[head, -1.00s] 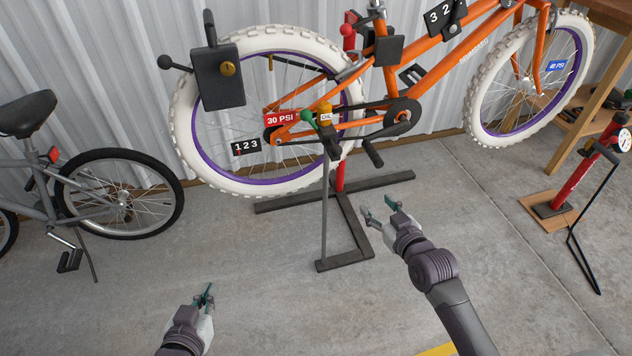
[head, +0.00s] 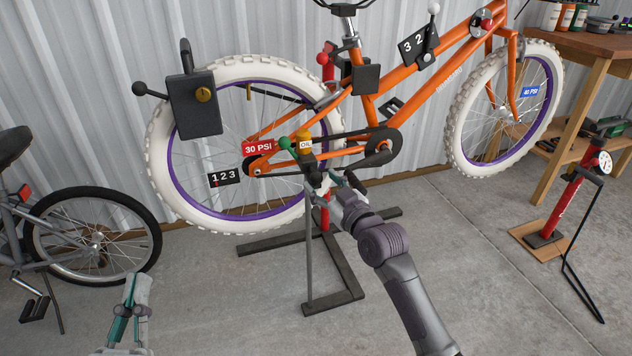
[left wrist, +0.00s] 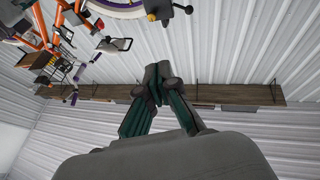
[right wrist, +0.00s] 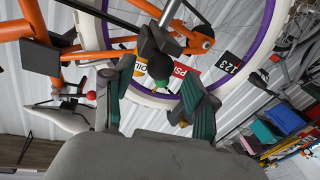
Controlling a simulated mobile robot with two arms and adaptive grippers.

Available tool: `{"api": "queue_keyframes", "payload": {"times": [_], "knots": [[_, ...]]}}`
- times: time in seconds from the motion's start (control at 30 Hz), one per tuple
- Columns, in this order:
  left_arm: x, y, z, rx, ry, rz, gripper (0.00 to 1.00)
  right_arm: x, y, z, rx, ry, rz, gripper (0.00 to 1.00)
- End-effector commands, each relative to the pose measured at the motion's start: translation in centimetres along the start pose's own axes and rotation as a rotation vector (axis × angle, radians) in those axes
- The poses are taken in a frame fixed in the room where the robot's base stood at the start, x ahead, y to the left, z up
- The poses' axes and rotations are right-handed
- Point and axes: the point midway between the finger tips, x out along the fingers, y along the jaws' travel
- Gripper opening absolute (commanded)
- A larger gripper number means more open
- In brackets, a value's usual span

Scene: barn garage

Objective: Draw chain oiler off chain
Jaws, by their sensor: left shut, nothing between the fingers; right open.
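The chain oiler (head: 305,147) has a yellow "OIL" label and a green knob (head: 284,143). It sits at the chain (head: 340,137) on top of a thin dark post (head: 309,245). My right gripper (head: 328,180) is open, just below and right of the oiler. In the right wrist view, the oiler's dark body and green knob (right wrist: 160,66) appear between the open fingers (right wrist: 157,85); contact cannot be told. My left gripper (head: 130,304) is shut and empty, low at the left; its closed fingers also show in the left wrist view (left wrist: 157,78).
The orange bike (head: 425,95) hangs on a red-post stand with dark floor legs (head: 335,295). A lock box (head: 193,105) hangs by the rear wheel. A grey bike (head: 90,235) stands left, a red pump (head: 570,195) right.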

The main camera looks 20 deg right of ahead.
Motion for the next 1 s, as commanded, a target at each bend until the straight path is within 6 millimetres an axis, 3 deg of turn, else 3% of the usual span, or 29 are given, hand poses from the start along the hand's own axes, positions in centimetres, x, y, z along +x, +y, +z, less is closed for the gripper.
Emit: {"api": "queue_keyframes", "payload": {"times": [0.3,0.67,1.0], "knots": [[-0.4,0.4,-3.4,-0.008,0.209,0.009,0.0,3.0,0.0,0.0,0.0,0.001,0.001,0.57],[-0.4,0.5,-3.8,-0.009,0.231,0.01,0.0,3.2,0.0,0.0,0.0,0.0,0.0,0.55],[-0.4,0.5,-3.8,-0.009,0.229,0.01,0.0,3.2,0.0,0.0,0.0,0.0,0.001,0.0]]}}
